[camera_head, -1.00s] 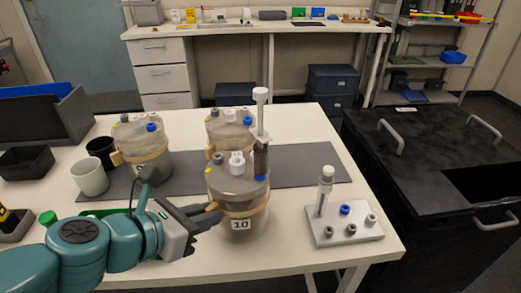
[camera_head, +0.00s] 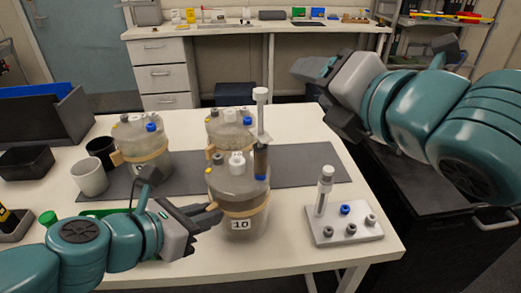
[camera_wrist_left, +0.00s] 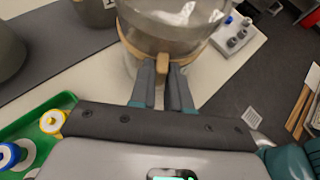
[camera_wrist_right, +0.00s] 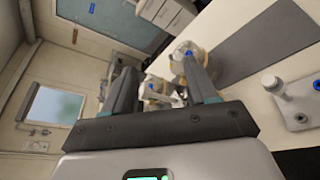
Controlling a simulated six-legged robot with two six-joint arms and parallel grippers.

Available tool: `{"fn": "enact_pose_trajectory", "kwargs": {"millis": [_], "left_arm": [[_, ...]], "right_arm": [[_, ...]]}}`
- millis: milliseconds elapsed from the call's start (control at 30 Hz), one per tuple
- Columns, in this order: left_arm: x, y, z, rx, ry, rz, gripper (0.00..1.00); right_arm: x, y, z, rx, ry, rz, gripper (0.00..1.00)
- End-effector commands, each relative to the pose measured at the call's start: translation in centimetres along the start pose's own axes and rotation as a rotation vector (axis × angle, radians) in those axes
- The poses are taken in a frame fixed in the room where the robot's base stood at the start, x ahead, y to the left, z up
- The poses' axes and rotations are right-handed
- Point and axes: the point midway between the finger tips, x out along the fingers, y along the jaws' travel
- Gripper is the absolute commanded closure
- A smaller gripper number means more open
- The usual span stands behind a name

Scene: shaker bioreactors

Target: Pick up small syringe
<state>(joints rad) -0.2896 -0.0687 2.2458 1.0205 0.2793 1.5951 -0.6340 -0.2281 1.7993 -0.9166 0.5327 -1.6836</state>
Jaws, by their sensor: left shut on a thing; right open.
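A syringe (camera_head: 325,188) with a pale plunger stands upright in a grey rack (camera_head: 328,236) at the table's right; its top shows at the right edge of the right wrist view (camera_wrist_right: 272,86). A larger-looking syringe (camera_head: 261,135) stands upright on the lid of the vessel labelled 10 (camera_head: 238,200). My left gripper (camera_head: 213,213) is shut on the tan tab (camera_wrist_left: 163,62) of the band around this vessel. My right gripper (camera_head: 320,97) is open and empty, raised above and behind the rack, its fingers pointing left in the head view.
Two more banded vessels (camera_head: 143,148) (camera_head: 229,128) stand behind on the dark mat (camera_head: 308,165). Cups (camera_head: 90,177) and bins (camera_head: 35,120) are at the left. A black cabinet (camera_head: 420,215) stands right of the table. The table around the rack is clear.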

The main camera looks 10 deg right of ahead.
Motion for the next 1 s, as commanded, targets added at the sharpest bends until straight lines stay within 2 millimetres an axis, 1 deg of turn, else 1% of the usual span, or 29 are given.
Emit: {"fn": "enact_pose_trajectory", "kwargs": {"millis": [33,100,200,300,367,433,700,867,1000], "left_arm": [[0.0,0.0,-0.1,0.0,0.002,-0.001,1.0],[0.0,0.0,-0.1,0.0,0.002,-0.001,1.0],[0.0,0.0,-0.1,0.0,0.002,-0.001,1.0],[0.0,0.0,-0.1,0.0,0.002,-0.001,1.0],[0.0,0.0,-0.1,0.0,0.002,-0.001,1.0],[0.0,0.0,-0.1,0.0,0.002,-0.001,1.0],[0.0,0.0,-0.1,0.0,0.002,-0.001,1.0],[0.0,0.0,-0.1,0.0,0.002,-0.001,1.0],[0.0,0.0,-0.1,0.0,0.002,-0.001,1.0]], "right_arm": [[-0.7,1.0,-2.9,-0.112,0.052,0.004,0.43],[-1.2,0.9,-6.4,-0.298,0.101,-0.036,0.43],[-1.7,-0.1,-9.8,-0.54,0.123,-0.106,0.43],[-2.1,-0.7,-11.3,-0.698,0.116,-0.153,0.43],[-2.1,-1.0,-11.7,-0.751,0.11,-0.17,0.43],[-1.6,-1.3,-11.9,-0.782,0.106,-0.183,0.43],[3.2,-2.3,-11.9,-0.786,0.105,-0.186,0.43],[4.5,-2.5,-11.9,-0.783,0.104,-0.184,0.43],[6.5,-2.9,-11.7,-0.782,0.105,-0.187,0.43]]}}
